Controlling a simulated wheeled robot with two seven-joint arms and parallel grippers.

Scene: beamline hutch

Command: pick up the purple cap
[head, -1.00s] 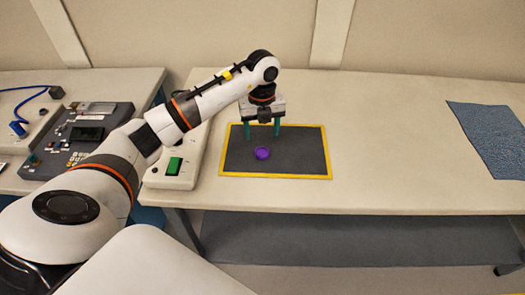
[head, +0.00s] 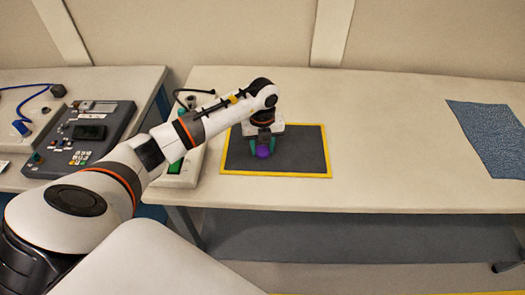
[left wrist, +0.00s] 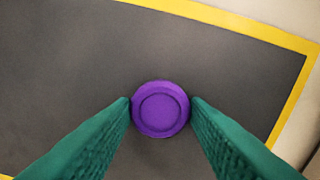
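The purple cap (head: 262,151) is on or just above the dark mat (head: 305,150) with a yellow border; I cannot tell if it touches the mat. In the left wrist view the round purple cap (left wrist: 160,109) shows its top face with a raised ring. My left gripper (head: 263,150) is low over the mat, with its two green fingers on either side of the cap. The fingertips (left wrist: 160,108) touch the cap's left and right edges in the left wrist view, so it is shut on the cap. My right gripper is not in view.
A pale box with a green button (head: 177,167) stands left of the mat, partly behind my left arm. A control panel (head: 85,135) sits on the left table. A blue textured sheet (head: 490,135) lies at the right. The table between mat and sheet is clear.

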